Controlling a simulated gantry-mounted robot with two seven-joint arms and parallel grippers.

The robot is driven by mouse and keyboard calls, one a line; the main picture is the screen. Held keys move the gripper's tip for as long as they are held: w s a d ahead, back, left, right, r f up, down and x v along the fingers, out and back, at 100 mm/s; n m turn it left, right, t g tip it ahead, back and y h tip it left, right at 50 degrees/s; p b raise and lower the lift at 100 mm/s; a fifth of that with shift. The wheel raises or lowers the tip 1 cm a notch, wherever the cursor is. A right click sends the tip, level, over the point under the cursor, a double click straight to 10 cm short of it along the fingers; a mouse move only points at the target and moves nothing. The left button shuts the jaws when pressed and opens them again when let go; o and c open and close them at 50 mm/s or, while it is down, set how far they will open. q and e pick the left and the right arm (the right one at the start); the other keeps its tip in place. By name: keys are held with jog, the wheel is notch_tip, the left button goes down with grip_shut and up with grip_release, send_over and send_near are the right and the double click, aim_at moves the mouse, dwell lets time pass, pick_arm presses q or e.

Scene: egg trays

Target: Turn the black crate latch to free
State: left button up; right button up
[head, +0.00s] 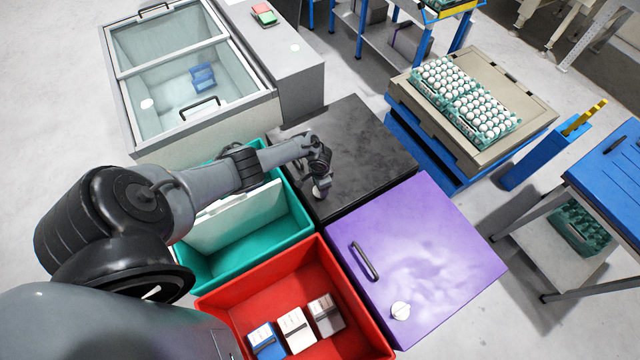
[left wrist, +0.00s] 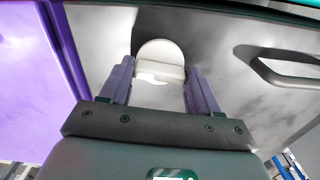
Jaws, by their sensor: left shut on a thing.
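The black crate (head: 365,135) has a dark, mottled lid. Its latch is a round white knob, seen in the left wrist view (left wrist: 160,55) between my finger pads. My left gripper (head: 320,190) is over the near left part of the black lid. In the left wrist view my left gripper (left wrist: 160,85) is shut on the latch, with one finger on each side of it. In the head view the gripper mostly hides the latch, and its turn angle cannot be told. My right gripper is in neither view.
A lid handle (left wrist: 290,68) is near the latch. The purple crate (head: 430,250) adjoins the black one, with its own white latch (head: 400,310). Open teal (head: 300,225) and red (head: 360,310) crates lie nearer. A glass-topped freezer (head: 125,75) and egg trays (head: 465,100) stand behind.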

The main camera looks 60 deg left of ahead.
pick_arm(q)
jog(key=shift+n, duration=0.6)
jog(key=o, duration=1.1)
jog(key=shift+w, duration=0.1)
jog(key=shift+c, duration=0.2)
